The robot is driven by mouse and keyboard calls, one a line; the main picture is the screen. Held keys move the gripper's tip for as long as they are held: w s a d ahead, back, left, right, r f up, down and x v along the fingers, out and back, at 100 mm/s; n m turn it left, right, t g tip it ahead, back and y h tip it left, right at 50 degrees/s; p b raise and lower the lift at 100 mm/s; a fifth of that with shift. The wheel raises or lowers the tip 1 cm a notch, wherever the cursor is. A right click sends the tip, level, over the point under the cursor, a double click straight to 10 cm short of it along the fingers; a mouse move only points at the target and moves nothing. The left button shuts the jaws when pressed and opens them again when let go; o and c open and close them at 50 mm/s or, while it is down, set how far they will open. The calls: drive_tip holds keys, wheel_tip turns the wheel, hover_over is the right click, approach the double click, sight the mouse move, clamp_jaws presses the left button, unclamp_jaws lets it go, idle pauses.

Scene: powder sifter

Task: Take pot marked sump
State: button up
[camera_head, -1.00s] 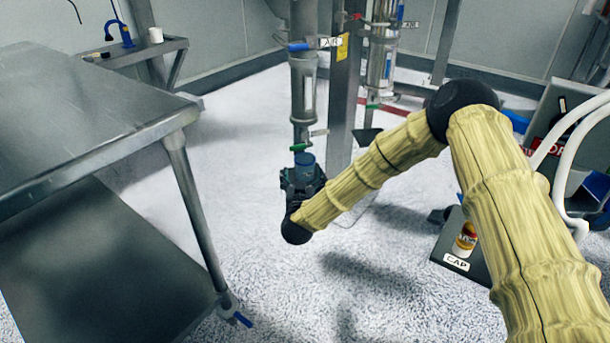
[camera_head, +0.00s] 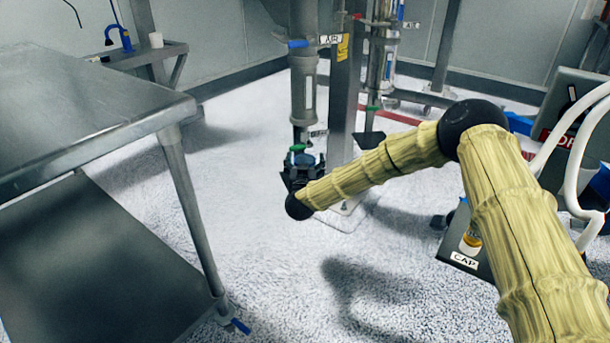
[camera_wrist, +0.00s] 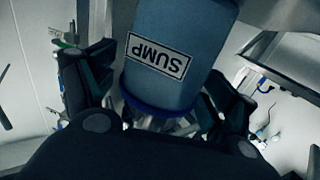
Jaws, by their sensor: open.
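The pot marked SUMP (camera_wrist: 175,50) is blue-grey with a darker blue rim, and its label shows upside down in the wrist view. In the head view the pot (camera_head: 306,160) shows only partly, below the pipe with the green-handled valve. My gripper (camera_head: 303,168) is open around the pot. In the wrist view one finger of my gripper (camera_wrist: 160,90) is on each side of the pot, and a gap shows on at least the left side. Whether either finger touches the pot is hard to tell.
A steel table (camera_head: 90,110) with a lower shelf stands at the left. The vertical pipe (camera_head: 304,90) and a steel post (camera_head: 345,90) rise close to my gripper. A dark tray labelled CAP (camera_head: 463,260) is at the right. The floor between is clear.

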drive_tip(key=c, duration=1.1)
